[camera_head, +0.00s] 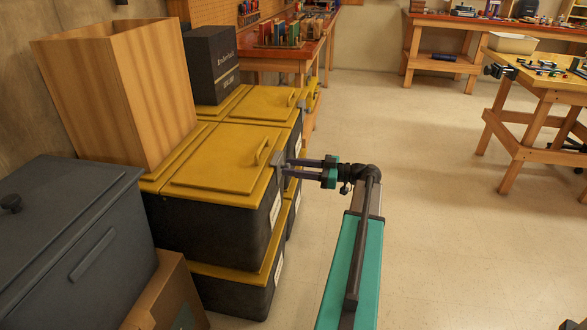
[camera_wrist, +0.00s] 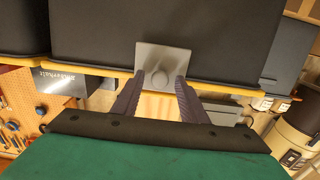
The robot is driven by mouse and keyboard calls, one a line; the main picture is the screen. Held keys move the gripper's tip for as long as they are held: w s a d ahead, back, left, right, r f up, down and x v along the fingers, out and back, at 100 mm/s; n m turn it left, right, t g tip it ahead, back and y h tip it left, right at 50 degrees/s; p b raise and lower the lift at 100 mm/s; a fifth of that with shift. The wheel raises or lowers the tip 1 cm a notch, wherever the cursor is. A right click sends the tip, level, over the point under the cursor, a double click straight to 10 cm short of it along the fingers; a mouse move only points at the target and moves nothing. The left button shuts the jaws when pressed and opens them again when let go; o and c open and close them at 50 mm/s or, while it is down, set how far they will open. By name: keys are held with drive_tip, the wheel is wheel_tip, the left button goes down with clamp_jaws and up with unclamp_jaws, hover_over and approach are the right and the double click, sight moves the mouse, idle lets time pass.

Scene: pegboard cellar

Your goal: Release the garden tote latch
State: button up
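A black tote (camera_head: 205,228) with a yellow lid (camera_head: 222,160) sits on top of a similar tote at the left in the head view. A small grey latch (camera_head: 279,164) is on its right side at the lid's edge. My gripper (camera_head: 287,167) reaches the latch from the right. I cannot tell whether the fingertips touch the plate.
A tall wooden box (camera_head: 120,95) stands on the totes, with a black box (camera_head: 210,62) behind it. A dark lidded bin (camera_head: 65,235) is at the front left. A wooden workbench (camera_head: 540,80) stands at the right. The floor (camera_head: 440,220) between is clear.

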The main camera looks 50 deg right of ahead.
drive_tip(key=shift+c, duration=0.4)
clamp_jaws()
drive_tip(key=shift+s+d+f, duration=0.1)
drive_tip(key=shift+d+f, duration=0.05)
drive_tip(key=shift+f, duration=0.05)
